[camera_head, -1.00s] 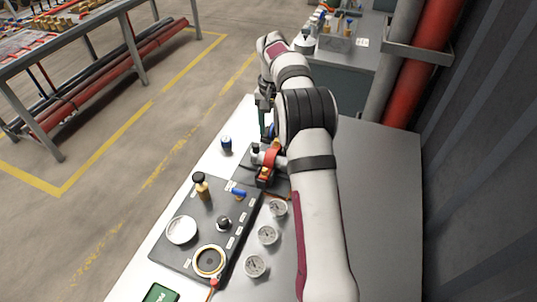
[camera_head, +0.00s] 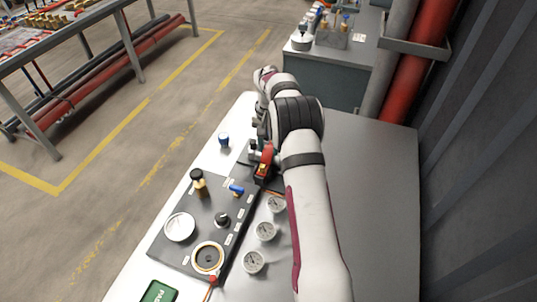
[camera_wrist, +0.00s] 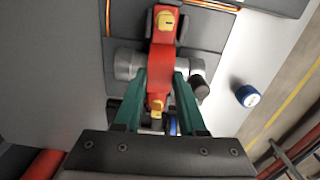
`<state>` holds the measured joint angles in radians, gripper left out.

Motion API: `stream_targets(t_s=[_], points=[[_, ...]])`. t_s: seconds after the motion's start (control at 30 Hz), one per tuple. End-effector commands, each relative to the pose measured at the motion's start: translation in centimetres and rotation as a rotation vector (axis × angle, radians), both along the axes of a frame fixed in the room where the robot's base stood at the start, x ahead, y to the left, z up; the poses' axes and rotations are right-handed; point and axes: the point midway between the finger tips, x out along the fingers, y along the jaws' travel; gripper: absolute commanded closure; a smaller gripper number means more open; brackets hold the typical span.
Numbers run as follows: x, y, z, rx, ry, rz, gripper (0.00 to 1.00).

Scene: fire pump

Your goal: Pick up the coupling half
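I cannot tell for sure which part is the coupling half. In the wrist view a red part (camera_wrist: 165,42) with yellow ends lies across a grey cylinder (camera_wrist: 127,63). It also shows in the head view as a red piece (camera_head: 265,157) beside my arm. My gripper (camera_wrist: 164,78) has green fingers spread apart, one on each side of the red part's lower end. I cannot tell whether they touch it. Something small and blue (camera_wrist: 173,127) shows between the fingers, mostly hidden. In the head view my arm hides most of the gripper.
A blue-topped cylinder (camera_head: 224,140) stands left of the red part, also in the wrist view (camera_wrist: 247,96). A black panel (camera_head: 190,240) holds a brass-coloured fitting (camera_head: 199,183) and knobs. Several gauges (camera_head: 266,231) lie beside it. The tabletop right of my arm (camera_head: 375,200) is clear.

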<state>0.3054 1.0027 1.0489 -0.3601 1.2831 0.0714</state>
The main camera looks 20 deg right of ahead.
Motion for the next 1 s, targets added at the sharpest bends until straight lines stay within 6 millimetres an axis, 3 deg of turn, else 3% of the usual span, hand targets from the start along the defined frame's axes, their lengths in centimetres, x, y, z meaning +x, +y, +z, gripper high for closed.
stream_targets(t_s=[0.47, 0.73, 1.0], points=[[0.1, 0.0, 0.4, -0.001, -0.002, 0.000, 1.00], [0.1, 0.0, 4.4, 0.001, -0.005, 0.000, 1.00], [-4.9, -4.5, 8.1, 0.002, -0.003, -0.004, 1.00]])
